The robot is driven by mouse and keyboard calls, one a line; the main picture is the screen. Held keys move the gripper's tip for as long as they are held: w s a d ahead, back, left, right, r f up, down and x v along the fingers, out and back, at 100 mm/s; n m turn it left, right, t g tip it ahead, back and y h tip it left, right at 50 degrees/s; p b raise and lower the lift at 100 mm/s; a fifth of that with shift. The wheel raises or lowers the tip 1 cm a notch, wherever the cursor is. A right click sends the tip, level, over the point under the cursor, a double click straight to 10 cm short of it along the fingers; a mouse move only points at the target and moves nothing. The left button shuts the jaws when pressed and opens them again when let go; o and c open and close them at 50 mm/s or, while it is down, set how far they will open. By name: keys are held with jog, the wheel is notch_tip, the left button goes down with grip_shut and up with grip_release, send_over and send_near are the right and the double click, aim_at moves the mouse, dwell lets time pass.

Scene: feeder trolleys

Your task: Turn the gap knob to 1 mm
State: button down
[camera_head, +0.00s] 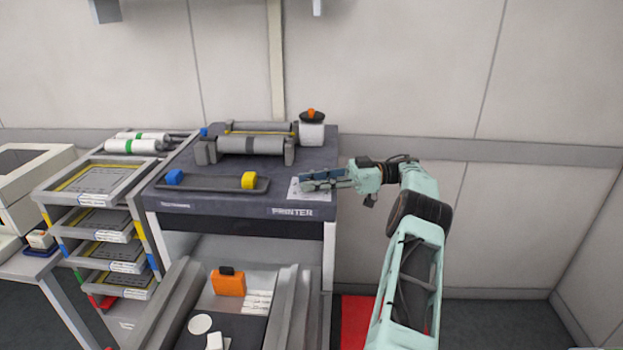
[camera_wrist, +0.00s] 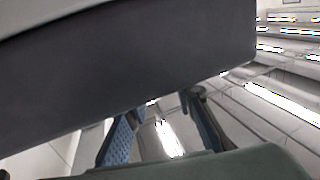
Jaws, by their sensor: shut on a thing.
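My gripper (camera_head: 322,180) is at the front right corner of the dark printer top (camera_head: 215,200), low over a white marked plate (camera_head: 297,188). The gripper lies almost level, pointing left, and hides part of the plate. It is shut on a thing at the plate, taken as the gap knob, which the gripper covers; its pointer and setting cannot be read. In the wrist view the blue-padded fingers (camera_wrist: 160,130) stand a little apart below a large dark grey surface (camera_wrist: 130,70); the knob cannot be made out there.
A white container with a black top and orange tip (camera_head: 312,130) stands behind my gripper. Grey rollers (camera_head: 250,146) and a bar with a blue and a yellow block (camera_head: 212,184) are on the printer top. An orange case (camera_head: 228,284) lies below. The wall right of the trolley is bare.

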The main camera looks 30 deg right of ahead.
jog(key=shift+w+r+g, duration=0.1)
jog(key=shift+r+g, duration=0.05)
jog(key=shift+g, duration=0.15)
dwell(0.4)
jog(key=c, duration=1.6)
grip_release()
notch_tip(320, 180, up, 10)
jog(key=shift+f, duration=0.1)
